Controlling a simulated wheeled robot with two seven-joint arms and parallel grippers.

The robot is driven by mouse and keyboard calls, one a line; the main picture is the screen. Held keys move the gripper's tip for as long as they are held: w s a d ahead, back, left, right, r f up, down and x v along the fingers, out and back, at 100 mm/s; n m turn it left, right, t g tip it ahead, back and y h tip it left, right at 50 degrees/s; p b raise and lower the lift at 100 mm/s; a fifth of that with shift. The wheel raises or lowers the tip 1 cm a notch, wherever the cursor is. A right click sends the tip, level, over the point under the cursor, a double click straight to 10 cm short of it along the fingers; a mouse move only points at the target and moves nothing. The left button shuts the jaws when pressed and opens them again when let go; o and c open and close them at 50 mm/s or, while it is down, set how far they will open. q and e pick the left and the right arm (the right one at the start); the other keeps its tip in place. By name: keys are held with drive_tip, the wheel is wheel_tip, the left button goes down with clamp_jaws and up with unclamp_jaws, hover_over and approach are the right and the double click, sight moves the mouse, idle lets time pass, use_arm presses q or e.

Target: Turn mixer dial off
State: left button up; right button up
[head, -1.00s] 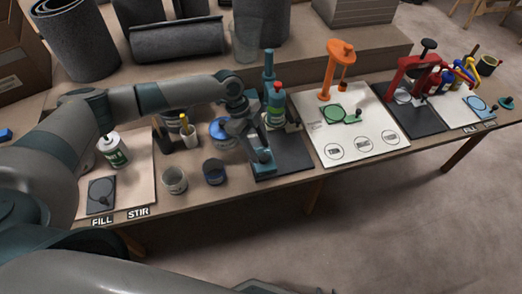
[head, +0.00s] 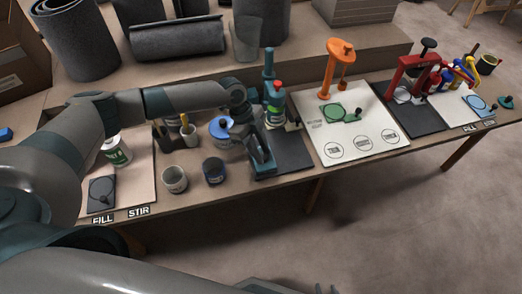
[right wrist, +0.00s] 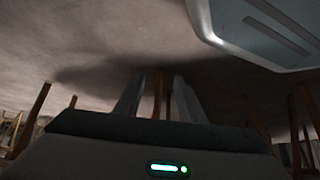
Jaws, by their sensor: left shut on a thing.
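A teal mixer (head: 269,62) stands on a dark mat, with a green bottle with a red cap (head: 275,98) at its column. My left gripper (head: 262,158) reaches down over the mixer's front base, with its fingers shut at the dial. The gripper covers the dial, so its setting is hidden. My right gripper (right wrist: 157,98) hangs low, away from the table. Its two fingers are apart with nothing between them.
An orange press (head: 338,66) on a white board (head: 372,123) and a red press (head: 405,74) stand to the right. The floor in front is clear.

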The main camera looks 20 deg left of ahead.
use_arm(q)
drive_tip(key=shift+r, duration=0.1)
drive_tip(key=shift+n+p, duration=0.4)
drive_tip(key=shift+p, duration=0.05)
drive_tip(key=n+p, duration=0.1)
drive_tip(key=n+t+p, duration=0.1)
drive_tip(key=p, duration=0.1)
drive_tip(key=n+p, duration=0.1)
drive_tip(key=shift+s+r+n+t+p, duration=0.2)
drive_tip(key=shift+s+n+t+p, duration=0.1)
drive_tip(key=shift+p, duration=0.1)
drive_tip(key=n+t+p, duration=0.1)
drive_tip(key=n+p, duration=0.1)
drive_tip(key=p, duration=0.1)
drive_tip(key=shift+n+y, duration=0.3)
drive_tip(key=n+p, duration=0.2)
drive_tip(key=p, duration=0.1)
drive_tip(key=shift+t, duration=0.4)
drive_tip(key=shift+d+f+n+p, duration=0.1)
drive_tip(key=shift+f+n+p, duration=0.1)
drive_tip(key=shift+n+p, duration=0.35)
use_arm(e)
drive_tip(key=s+d+g+h, duration=0.1)
drive_tip(key=s+d+g, duration=0.2)
drive_tip(key=s, duration=0.8)
drive_tip(key=s+d+g+h, duration=0.1)
drive_tip(key=s+d+g, duration=0.2)
drive_tip(key=s, duration=0.9)
drive_tip(key=shift+d+r, duration=0.4)
drive_tip(key=shift+d, duration=1)
